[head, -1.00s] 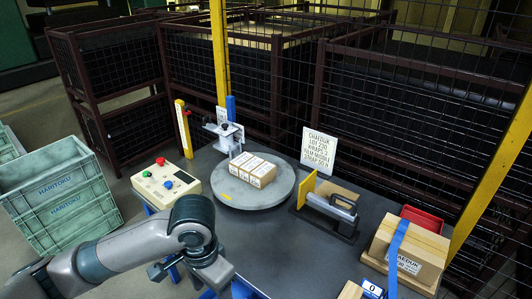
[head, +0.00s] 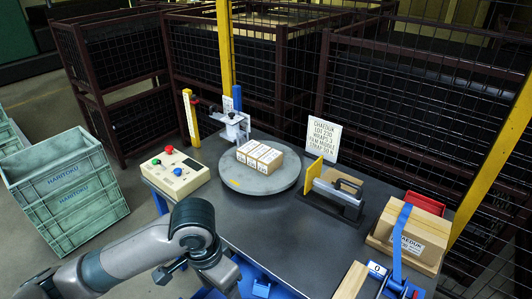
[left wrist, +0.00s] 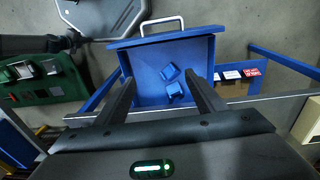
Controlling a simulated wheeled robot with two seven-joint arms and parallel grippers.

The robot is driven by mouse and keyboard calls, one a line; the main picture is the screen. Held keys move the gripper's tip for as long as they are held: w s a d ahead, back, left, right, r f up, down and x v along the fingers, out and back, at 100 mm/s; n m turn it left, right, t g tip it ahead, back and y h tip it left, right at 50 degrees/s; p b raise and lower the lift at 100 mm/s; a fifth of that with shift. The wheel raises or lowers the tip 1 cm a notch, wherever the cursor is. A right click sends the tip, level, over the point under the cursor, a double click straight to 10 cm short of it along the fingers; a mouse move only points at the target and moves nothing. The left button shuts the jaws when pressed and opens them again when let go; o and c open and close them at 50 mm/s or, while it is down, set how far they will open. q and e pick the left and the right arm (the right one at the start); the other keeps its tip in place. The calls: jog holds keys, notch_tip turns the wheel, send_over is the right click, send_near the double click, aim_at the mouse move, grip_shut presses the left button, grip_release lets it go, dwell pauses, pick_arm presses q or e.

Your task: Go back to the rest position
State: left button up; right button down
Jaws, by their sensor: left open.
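My left arm comes in from the lower left in the head view. My left gripper (head: 170,270) is partly hidden behind the wrist, over the near edge of the dark table (head: 290,235). In the left wrist view its two fingers (left wrist: 165,92) are spread apart, with nothing between them. Beyond and below them is a blue drawer (left wrist: 200,52) with a pale handle, holding two small blue pieces (left wrist: 172,82). My right gripper is not in view.
Small cartons (head: 260,157) stand on a round grey turntable (head: 230,182). Nearby are a button box (head: 174,176), a sealer-like tool (head: 338,197) and a blue-strapped carton (head: 425,235). Green crates (head: 70,190) stand left; mesh cages (head: 400,100) close off the back.

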pick_arm(q)
jog(key=s+d+f+n+t+h, duration=0.2)
jog(key=s+d+f+h, duration=0.25)
jog(key=f, duration=0.25)
jog(key=s+a+f+n+t+y, duration=0.1)
jog(key=s+a+f+n+y, duration=0.15)
jog(key=s+a+f, duration=0.4)
jog(key=s+a+f+n+y, duration=0.1)
jog(key=s+a+f+y, duration=0.2)
jog(key=s+a, duration=0.6)
notch_tip(320, 180, down, 24)
jog(key=w+a+g+p, duration=0.1)
jog(key=p, duration=0.3)
jog(key=s+a+f+p, duration=0.1)
jog(key=s+f+p, duration=0.1)
jog(key=s+f, duration=0.5)
jog(key=s+a+f+g+p, duration=0.1)
jog(key=s+a+f, duration=0.1)
jog(key=s+f, duration=0.4)
jog(key=s, duration=0.4)
jog(key=shift+s+a+f+p, duration=0.3)
jog(key=shift+f+p, duration=0.1)
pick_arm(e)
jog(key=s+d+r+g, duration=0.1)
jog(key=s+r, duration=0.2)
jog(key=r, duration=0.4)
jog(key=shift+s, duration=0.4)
